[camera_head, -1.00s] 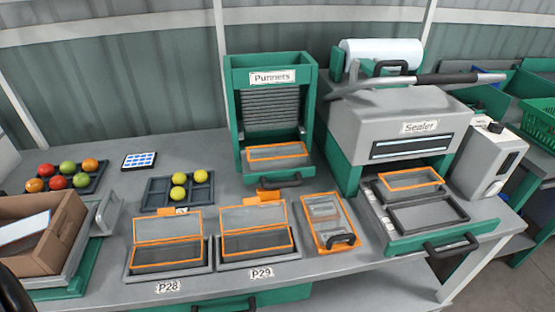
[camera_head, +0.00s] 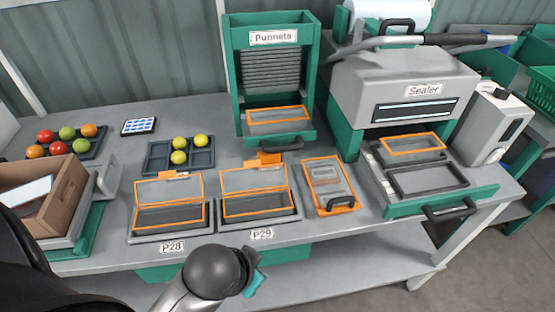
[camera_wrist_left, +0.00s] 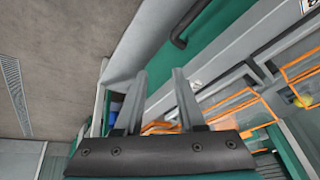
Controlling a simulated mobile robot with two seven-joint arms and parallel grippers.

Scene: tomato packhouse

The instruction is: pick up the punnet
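Several clear punnets with orange edges are in the head view. One punnet (camera_head: 277,118) is in the green Punnets dispenser (camera_head: 230,85). Open-lidded punnets sit at P28 (camera_head: 170,202) and P29 (camera_head: 256,192). Another punnet (camera_head: 412,145) is in the sealer's drawer. Which one the task means I cannot tell. My left arm enters the head view at the bottom, in front of the bench; its fingers are not clear there. In the left wrist view my left gripper (camera_wrist_left: 157,95) has its fingers apart with nothing between them. My right gripper is not in view.
The sealer (camera_head: 400,85) stands at the right. A cardboard box (camera_head: 65,190) and a tray of tomatoes (camera_head: 92,147) are at the left. A dark tray (camera_head: 160,162) holds yellow tomatoes.

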